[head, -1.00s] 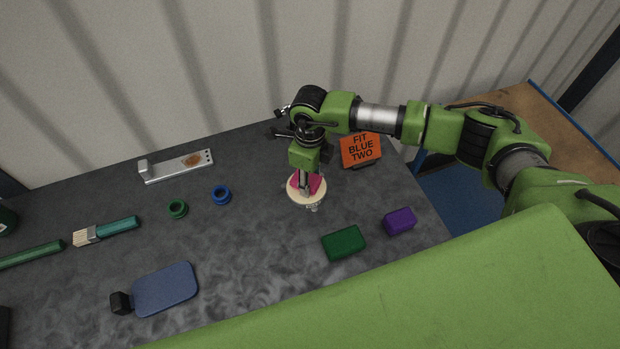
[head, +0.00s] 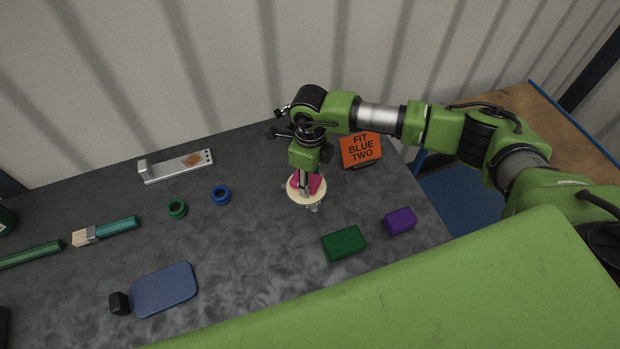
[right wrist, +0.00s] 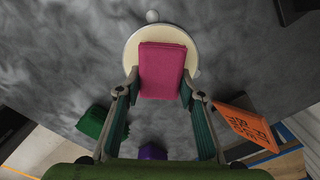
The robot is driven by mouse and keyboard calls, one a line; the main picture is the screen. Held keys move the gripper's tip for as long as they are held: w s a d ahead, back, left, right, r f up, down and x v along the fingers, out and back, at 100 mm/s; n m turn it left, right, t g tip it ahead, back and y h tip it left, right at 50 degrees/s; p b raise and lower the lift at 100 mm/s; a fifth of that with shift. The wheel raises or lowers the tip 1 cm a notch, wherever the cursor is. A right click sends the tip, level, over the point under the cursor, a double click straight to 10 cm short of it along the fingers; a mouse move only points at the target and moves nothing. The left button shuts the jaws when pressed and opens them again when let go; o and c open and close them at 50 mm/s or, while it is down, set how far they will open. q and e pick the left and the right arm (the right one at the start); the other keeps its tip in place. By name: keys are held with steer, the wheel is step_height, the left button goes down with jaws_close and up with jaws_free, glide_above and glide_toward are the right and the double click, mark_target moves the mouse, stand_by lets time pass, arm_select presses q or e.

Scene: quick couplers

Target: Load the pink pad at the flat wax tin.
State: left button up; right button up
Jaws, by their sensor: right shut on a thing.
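The pink pad (head: 317,183) is a small block between the fingers of my right gripper (head: 304,190). The right wrist view shows the pad (right wrist: 161,68) gripped at its near end by both fingertips (right wrist: 160,92). A round cream disc, which looks like the flat wax tin (head: 319,196), lies beneath the pad. In the right wrist view its cream face (right wrist: 157,33) shows around the pad's far end. I cannot tell whether the pad touches the disc. My left gripper is out of view.
A green block (head: 343,243) and a purple block (head: 400,221) lie to the right. An orange sign reading "FIT BLUE TWO" (head: 360,150) stands behind. Blue (head: 221,195) and green (head: 177,209) rings, a metal strip (head: 177,166), a brush (head: 118,226) and a blue plate (head: 164,290) lie left.

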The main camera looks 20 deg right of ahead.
steer(key=shift+r+p, duration=2.1)
steer(key=shift+r, duration=1.4)
